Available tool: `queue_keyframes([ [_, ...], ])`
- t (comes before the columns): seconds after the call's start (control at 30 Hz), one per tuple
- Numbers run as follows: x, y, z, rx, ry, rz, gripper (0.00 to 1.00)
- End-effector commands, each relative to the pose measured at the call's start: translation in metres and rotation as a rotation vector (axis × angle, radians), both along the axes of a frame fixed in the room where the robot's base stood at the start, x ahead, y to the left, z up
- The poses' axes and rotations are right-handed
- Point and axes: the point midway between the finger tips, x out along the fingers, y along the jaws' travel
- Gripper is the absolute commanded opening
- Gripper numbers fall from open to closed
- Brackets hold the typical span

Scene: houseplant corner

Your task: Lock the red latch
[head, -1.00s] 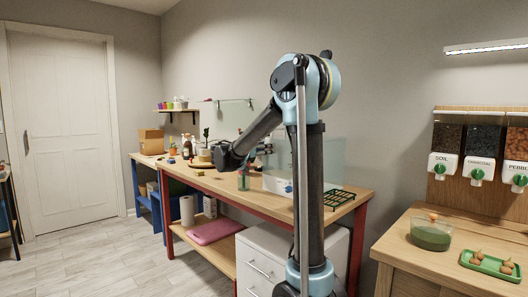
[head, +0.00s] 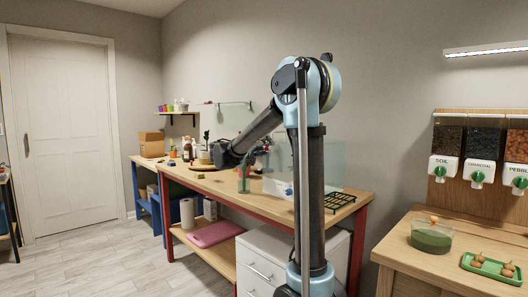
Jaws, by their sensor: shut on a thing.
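My gripper (head: 262,149) is at the far end of my arm, over the long wooden workbench (head: 205,185), in front of a clear glass case (head: 318,165). It is small and partly hidden behind my wrist. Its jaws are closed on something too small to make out. I cannot clearly pick out the red latch in this view. A green-tinted clear bottle (head: 243,181) stands on the bench just below my gripper.
A green wire rack (head: 338,201) lies at the bench's right end. A potted plant (head: 205,152) and brown bottles (head: 187,150) stand at the far left. A white drawer unit (head: 262,262) is under the bench. Dispensers (head: 482,170) hang at right.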

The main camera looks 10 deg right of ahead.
Motion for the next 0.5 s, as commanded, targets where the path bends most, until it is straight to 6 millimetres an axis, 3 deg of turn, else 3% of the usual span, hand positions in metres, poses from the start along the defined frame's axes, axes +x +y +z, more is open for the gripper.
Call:
queue_keyframes([
  [0.5,0.0119,0.0092,0.0063,-0.281,0.383,0.009,0.26],
])
